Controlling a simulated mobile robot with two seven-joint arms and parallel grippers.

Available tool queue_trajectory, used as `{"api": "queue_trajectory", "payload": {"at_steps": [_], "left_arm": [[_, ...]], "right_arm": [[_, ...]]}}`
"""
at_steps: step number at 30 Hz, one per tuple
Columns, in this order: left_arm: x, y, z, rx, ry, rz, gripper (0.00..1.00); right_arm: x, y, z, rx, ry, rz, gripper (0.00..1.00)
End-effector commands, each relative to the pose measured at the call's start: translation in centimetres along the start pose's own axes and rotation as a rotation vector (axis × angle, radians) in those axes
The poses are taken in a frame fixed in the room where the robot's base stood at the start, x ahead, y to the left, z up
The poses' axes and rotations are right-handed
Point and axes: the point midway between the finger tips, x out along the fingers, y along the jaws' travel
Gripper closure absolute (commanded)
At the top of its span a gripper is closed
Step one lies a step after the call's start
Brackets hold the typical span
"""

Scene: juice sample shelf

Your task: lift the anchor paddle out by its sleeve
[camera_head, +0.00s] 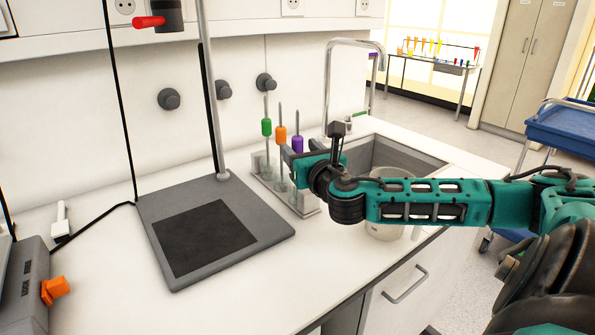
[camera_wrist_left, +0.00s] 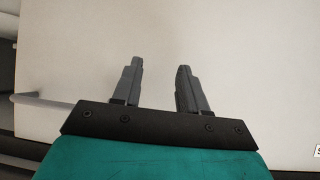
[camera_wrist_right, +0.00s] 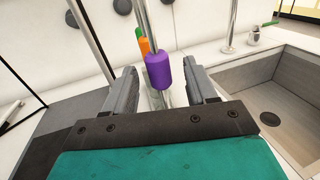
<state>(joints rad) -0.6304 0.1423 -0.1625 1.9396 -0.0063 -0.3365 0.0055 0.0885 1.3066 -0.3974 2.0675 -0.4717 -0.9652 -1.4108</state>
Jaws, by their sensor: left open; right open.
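Three upright paddle rods stand in a rack (camera_head: 311,212) beside the sink, with a green sleeve (camera_head: 266,127), an orange sleeve (camera_head: 281,135) and a purple sleeve (camera_head: 297,144). I cannot tell from their hidden lower ends which is the anchor paddle. My right gripper (camera_wrist_right: 160,72) is open, and the purple sleeve (camera_wrist_right: 163,74) shows in the gap between its fingers, apart from both. The orange sleeve (camera_wrist_right: 144,45) is just behind it. My left gripper (camera_wrist_left: 157,68) is open and empty in front of a plain pale surface; it is outside the head view.
A grey stand base (camera_head: 170,270) with a dark plate and a tall post is left of the rack. The sink (camera_head: 400,157) and tap (camera_head: 327,85) are to the right. A pale container (camera_head: 385,232) is partly hidden behind my right arm. The front counter is clear.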

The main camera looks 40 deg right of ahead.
Motion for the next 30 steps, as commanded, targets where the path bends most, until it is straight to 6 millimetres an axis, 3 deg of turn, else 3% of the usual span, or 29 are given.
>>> {"api": "queue_trajectory", "payload": {"at_steps": [7, 17, 30], "left_arm": [[0.1, -0.1, -0.3, 0.002, 0.006, -0.001, 0.57], [0.2, -0.2, -0.7, 0.003, 0.013, -0.002, 0.57], [0.1, -0.1, -0.4, 0.002, 0.008, -0.001, 0.57]], "right_arm": [[3.2, 0.0, -0.1, 0.003, -0.001, -0.003, 0.43], [3.8, 0.1, -0.2, 0.000, 0.000, 0.000, 0.43], [3.8, 0.0, -0.2, 0.001, 0.000, 0.000, 0.84]]}}
